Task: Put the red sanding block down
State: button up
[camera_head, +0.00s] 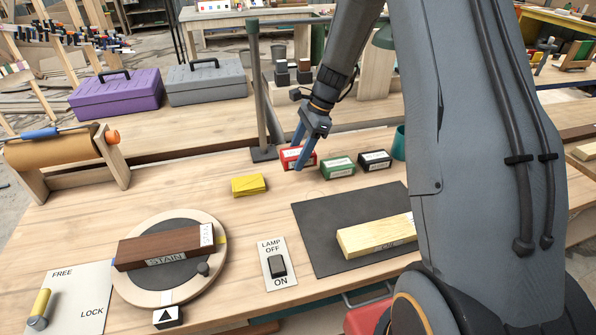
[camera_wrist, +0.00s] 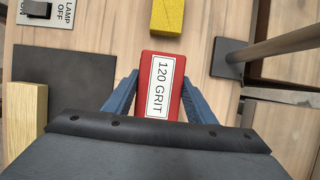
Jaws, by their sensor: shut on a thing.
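The red sanding block (camera_head: 291,158) is at the back of the workbench, left of a green block (camera_head: 338,167) and a black block (camera_head: 375,160). In the wrist view the red block (camera_wrist: 161,86) shows a white "120 GRIT" label. My gripper (camera_head: 304,148) is shut on the red block, with one blue finger on each side of it; the fingers also show in the wrist view (camera_wrist: 158,98). I cannot tell whether the block touches the bench top.
A yellow block (camera_head: 249,185) lies to the left front. A lamp post on a dark base (camera_head: 263,153) stands close behind left. A dark mat (camera_head: 318,224) with a pale wood piece (camera_head: 372,236) lies in front. A lamp switch (camera_head: 278,264) and turntable (camera_head: 137,295) are further left.

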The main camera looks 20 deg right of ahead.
aim_at(294, 181)
jog(key=shift+f+p, duration=0.9)
jog(key=shift+f, duration=2.1)
jog(key=shift+f, duration=0.1)
jog(key=shift+f, duration=0.35)
jog(key=shift+s+f+b, duration=0.1)
jog(key=shift+f+b, duration=0.1)
jog(key=shift+b, duration=0.1)
